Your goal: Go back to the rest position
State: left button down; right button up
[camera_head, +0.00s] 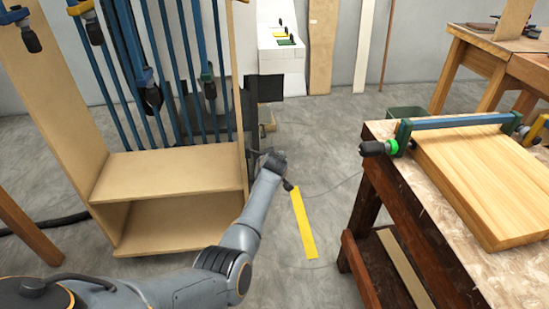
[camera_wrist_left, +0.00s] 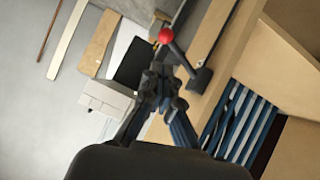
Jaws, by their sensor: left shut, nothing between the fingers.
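My left arm comes in from the lower left of the head view and reaches out over the floor beside the clamp rack. Its wrist stands by the rack's right side, and the fingers are mostly hidden there. The left wrist view shows my left gripper (camera_wrist_left: 163,82) with its fingers together and nothing between them. A lever with a red ball knob (camera_wrist_left: 166,35) shows beyond the fingertips; I cannot tell how far off it is. My right gripper is in neither view.
A wooden rack (camera_head: 170,172) with several blue bar clamps stands at the left. At the right, a workbench (camera_head: 440,205) bears a light wooden panel (camera_head: 480,165) and a blue clamp (camera_head: 455,123). Between them is open floor with a yellow strip (camera_head: 303,224).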

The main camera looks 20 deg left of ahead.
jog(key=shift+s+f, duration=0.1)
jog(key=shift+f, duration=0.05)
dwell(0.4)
pick_arm(q)
jog(key=s+d+f+m+g+h, duration=0.2)
jog(key=s+d+f+m+g, duration=0.15)
jog(key=s+f, duration=1.25)
jog(key=s+d+f+m+g+h, duration=0.15)
jog(key=s+d+f+m, duration=0.25)
jog(key=s+f, duration=1.15)
jog(key=s+d+m+g+h, duration=0.1)
jog(key=s+d+g, duration=0.15)
jog(key=s, duration=0.75)
jog(key=s+d+m+g, duration=0.1)
jog(key=s+d+m, duration=0.15)
jog(key=s, duration=0.65)
jog(key=s+a+r+p, duration=0.1)
jog(key=s+a+p, duration=0.1)
jog(key=s+p, duration=1.3)
jog(key=shift+s+g, duration=0.45)
jog(key=shift+s, duration=0.6)
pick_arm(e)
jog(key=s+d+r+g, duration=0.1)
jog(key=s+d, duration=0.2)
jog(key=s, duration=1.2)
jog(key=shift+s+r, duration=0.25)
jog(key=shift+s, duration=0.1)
